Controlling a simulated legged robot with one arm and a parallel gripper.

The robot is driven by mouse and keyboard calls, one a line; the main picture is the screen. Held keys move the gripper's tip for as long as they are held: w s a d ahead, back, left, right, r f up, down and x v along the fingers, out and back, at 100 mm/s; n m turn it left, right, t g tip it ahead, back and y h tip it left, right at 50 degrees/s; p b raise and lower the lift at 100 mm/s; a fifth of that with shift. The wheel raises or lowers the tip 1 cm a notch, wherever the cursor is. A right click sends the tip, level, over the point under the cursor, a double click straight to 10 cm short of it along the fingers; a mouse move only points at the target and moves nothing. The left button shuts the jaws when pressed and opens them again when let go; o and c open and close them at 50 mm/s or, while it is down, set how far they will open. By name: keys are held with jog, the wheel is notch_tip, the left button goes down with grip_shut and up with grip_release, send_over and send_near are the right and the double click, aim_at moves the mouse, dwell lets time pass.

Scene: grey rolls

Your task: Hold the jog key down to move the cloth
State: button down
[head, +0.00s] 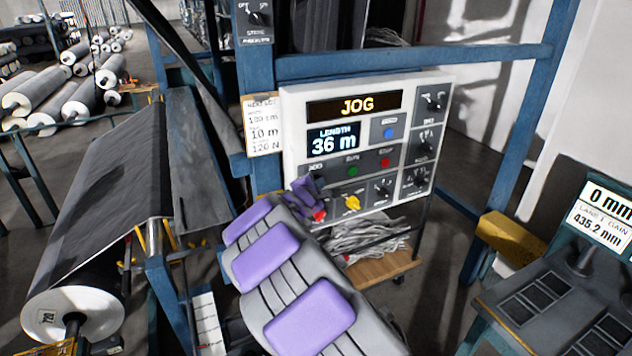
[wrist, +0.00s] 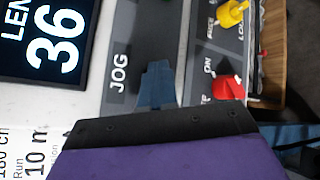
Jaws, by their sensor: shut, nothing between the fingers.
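The white control panel (head: 440,82) stands in front of me on a blue frame. Its upper display (head: 354,106) reads JOG, and the length screen (head: 334,140) reads 36 m. My gripper (head: 306,188) is shut and empty, its tip at the panel's lower left by the JOG label. In the wrist view, the narrow fingertip (wrist: 157,84) lies beside the JOG label (wrist: 118,74). The jog key itself is hidden behind the fingertip; I cannot see how far it is pressed. The dark grey cloth (head: 112,170) stretches at the left down to a roll (head: 72,312).
A red knob (head: 319,215) and a yellow knob (head: 352,202) sit close to my gripper. Green (head: 352,171) and red (head: 385,162) buttons are above. A blue post (head: 262,110) stands left of the panel. A second console (head: 560,300) is at the right.

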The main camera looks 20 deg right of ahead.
dwell(0.7)
jog(key=shift+s+b, duration=0.85)
jog(key=shift+b, duration=0.35)
jog(key=s+b, duration=0.5)
jog(key=shift+d, duration=0.1)
